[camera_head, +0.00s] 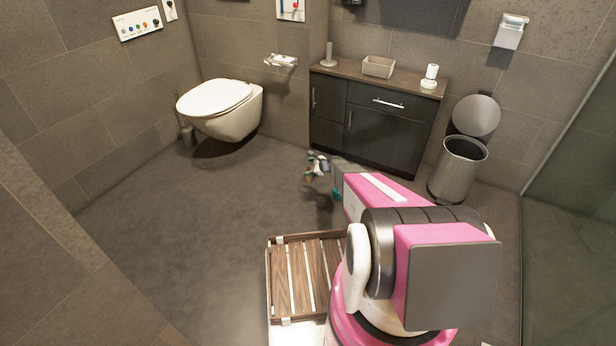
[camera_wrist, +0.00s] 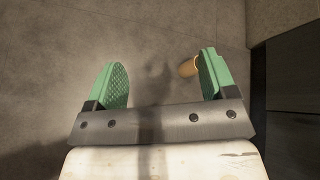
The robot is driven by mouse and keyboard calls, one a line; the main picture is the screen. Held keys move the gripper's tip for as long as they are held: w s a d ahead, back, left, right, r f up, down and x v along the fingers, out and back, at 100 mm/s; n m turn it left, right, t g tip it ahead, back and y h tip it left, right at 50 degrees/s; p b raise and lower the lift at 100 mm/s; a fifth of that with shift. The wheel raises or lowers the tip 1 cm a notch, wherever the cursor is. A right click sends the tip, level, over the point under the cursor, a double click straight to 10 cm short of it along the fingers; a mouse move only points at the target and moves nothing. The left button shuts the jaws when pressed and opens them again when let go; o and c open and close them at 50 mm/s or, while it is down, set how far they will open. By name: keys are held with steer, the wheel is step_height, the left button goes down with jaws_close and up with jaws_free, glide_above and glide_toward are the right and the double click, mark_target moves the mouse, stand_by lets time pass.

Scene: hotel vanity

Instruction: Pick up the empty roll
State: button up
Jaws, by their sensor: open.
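The empty roll (camera_wrist: 187,67) is a small brown cardboard tube on the grey floor in the wrist view. It lies just left of the right green finger, which partly hides it. My gripper (camera_wrist: 163,82) is open, with its two green fingers wide apart and nothing held between them. The roll is near the right finger, off the middle of the gap. I cannot tell whether the finger touches it. In the head view my gripper (camera_head: 322,183) is low over the floor in front of the vanity, and the roll is not clearly made out there.
The dark vanity cabinet (camera_head: 372,118) stands behind my gripper. A metal trash can (camera_head: 458,172) with its lid raised is at its right. A toilet (camera_head: 222,108) hangs on the wall at the left. A slatted wooden mat (camera_head: 297,280) lies beside my arm. The left floor is clear.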

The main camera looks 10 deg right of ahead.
steer(key=w+d+f+m+t, duration=0.1)
steer(key=w+f+m, duration=0.2)
steer(key=w+f, duration=0.1)
steer(key=w+d+f+m+t+h, duration=0.1)
steer(key=w+d+f+m, duration=0.1)
steer(key=w+f, duration=0.3)
steer(key=w+d+f+m+t, duration=0.1)
steer(key=w+f+m, duration=0.3)
steer(key=f, duration=0.3)
steer(key=shift+w+d+f+t+h, duration=0.3)
steer(key=shift+h, duration=0.1)
steer(key=x, duration=0.5)
steer(key=shift+w+a+f, duration=0.1)
steer(key=shift+a+f, duration=0.15)
steer(key=c, duration=1)
